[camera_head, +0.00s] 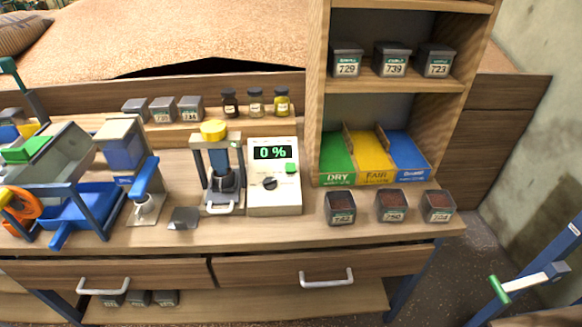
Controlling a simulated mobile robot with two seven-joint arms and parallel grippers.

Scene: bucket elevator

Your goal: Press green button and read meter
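The white meter (260,205) stands upright on the bench, right of the middle of the left half. A black knob (269,184) sits lower on the face. I see neither of my grippers in this view, and nothing touches the meter.
Small jars (255,102) stand behind. A blue post with a green-ended bar (535,278) is at lower right.

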